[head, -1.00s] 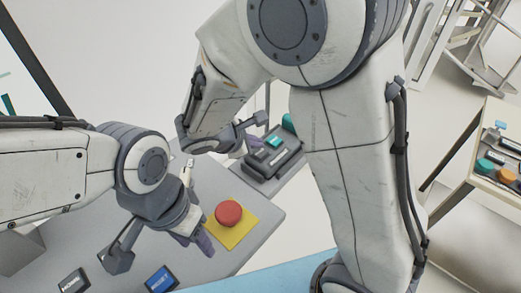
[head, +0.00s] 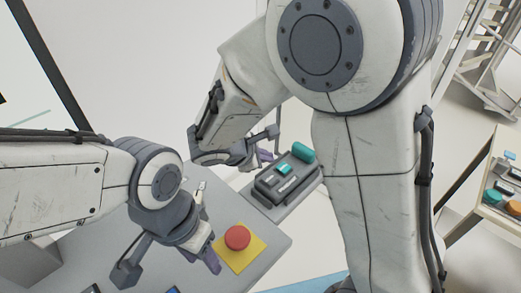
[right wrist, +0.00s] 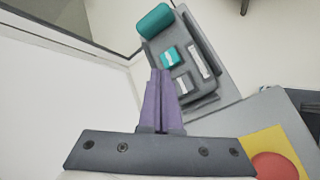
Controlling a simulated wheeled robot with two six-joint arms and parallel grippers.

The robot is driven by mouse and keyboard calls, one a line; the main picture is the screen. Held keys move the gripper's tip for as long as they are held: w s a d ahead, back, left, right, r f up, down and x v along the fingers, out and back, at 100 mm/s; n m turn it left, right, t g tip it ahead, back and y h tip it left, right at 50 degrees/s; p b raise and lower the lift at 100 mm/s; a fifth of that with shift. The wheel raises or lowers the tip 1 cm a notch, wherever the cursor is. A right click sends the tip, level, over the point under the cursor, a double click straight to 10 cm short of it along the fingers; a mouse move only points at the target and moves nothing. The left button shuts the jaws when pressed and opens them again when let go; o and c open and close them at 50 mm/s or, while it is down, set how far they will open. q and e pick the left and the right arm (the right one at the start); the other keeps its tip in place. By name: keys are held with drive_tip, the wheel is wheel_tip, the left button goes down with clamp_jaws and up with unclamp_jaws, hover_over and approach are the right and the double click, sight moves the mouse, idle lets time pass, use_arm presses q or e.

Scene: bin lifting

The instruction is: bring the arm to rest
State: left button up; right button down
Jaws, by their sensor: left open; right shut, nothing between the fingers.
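My right arm (head: 368,170) comes down from the top of the head view and bends back toward a grey control box. My right gripper (head: 264,155) is partly hidden behind its own wrist there. In the right wrist view its purple fingers (right wrist: 162,100) are together with nothing between them, and they appear over the near side of the control box (right wrist: 205,88). My left gripper (head: 208,256) is open and empty beside the yellow plate with the red button; one purple finger shows clearly.
The red button (head: 237,237) sits on a yellow plate (head: 226,258) on the grey table (head: 275,238). The control box (head: 270,189) has teal and grey buttons and a teal cylinder (head: 303,152). A side table (head: 491,212) with coloured parts stands at right. Pale floor lies between.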

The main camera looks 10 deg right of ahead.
drive_tip(key=s+a+m+g+y+b, duration=0.1)
drive_tip(key=s+a+m+g+y, duration=0.2)
drive_tip(key=s, duration=0.8)
drive_tip(key=s+a+m+g+y+b, duration=0.1)
drive_tip(key=s+a+m+y, duration=0.3)
drive_tip(key=s, duration=0.8)
drive_tip(key=m+g+y, duration=0.1)
drive_tip(key=m, duration=0.1)
drive_tip(key=shift+f+m+g, duration=0.3)
drive_tip(key=shift+f+g, duration=0.1)
drive_tip(key=shift+a, duration=0.1)
idle(1.1)
